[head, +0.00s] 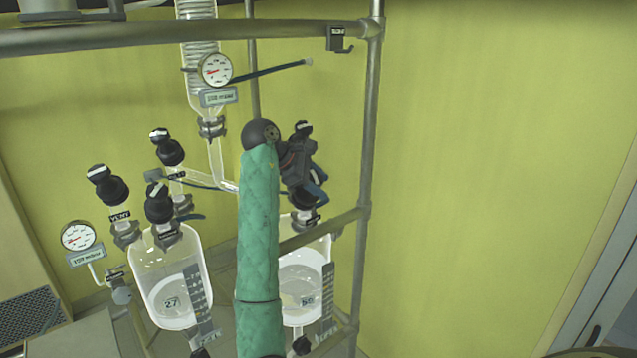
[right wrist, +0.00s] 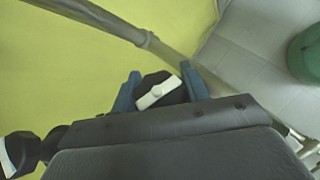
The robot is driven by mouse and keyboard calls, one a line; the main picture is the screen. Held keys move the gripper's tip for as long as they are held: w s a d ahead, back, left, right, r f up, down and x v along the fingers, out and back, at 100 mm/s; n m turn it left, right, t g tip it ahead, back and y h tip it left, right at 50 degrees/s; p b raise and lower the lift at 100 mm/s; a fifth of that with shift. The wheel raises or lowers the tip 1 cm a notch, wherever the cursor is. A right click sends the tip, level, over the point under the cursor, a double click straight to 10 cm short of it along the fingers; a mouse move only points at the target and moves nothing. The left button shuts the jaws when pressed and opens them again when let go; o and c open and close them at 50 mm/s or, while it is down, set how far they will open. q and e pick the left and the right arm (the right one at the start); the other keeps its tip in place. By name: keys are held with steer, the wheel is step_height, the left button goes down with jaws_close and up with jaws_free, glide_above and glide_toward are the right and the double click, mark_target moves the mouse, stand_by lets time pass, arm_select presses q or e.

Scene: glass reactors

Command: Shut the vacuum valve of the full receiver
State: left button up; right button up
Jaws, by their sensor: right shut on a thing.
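Two glass receivers hang in the head view, a left one (head: 150,262) and a right one (head: 318,250). Both hold some clear liquid; I cannot surely tell which is full. The left one has black valve knobs with white bars above it, one labelled VENT (head: 108,185). My right gripper (head: 316,190) is above the right receiver, its blue fingers pointing down. In the right wrist view, it is shut on a black valve knob (right wrist: 172,98) with a white bar set at a slant. My green-sleeved arm hides part of the right receiver's fittings. My left gripper is out of view.
A metal pipe frame (head: 368,120) stands close beside the gripper, with a crossbar (head: 335,225) at receiver height. A gauge (head: 215,69) and glass column (head: 199,30) rise behind. Another gauge (head: 78,236) is at left. The right side before the yellow wall is clear.

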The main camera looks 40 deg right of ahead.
mark_target(318, 175)
steer(key=shift+y, duration=0.3)
stand_by(0.4)
steer(key=o, duration=1)
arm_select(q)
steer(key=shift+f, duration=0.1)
arm_select(e)
steer(key=shift+r+b, duration=0.45)
steer(key=shift+b, duration=0.1)
step_height(318, 175, up, 3)
steer(key=shift+f+b, duration=0.1)
steer(key=shift+b, duration=0.85)
arm_select(q)
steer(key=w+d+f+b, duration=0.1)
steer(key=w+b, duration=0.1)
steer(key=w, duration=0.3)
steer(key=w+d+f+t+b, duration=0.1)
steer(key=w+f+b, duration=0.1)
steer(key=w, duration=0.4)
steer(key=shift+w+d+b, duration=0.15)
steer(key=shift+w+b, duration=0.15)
steer(key=shift+b, duration=0.3)
arm_select(e)
steer(key=s+d+r, duration=0.5)
steer(key=s+r, duration=0.2)
steer(key=s, duration=0.3)
steer(key=shift+s, duration=0.25)
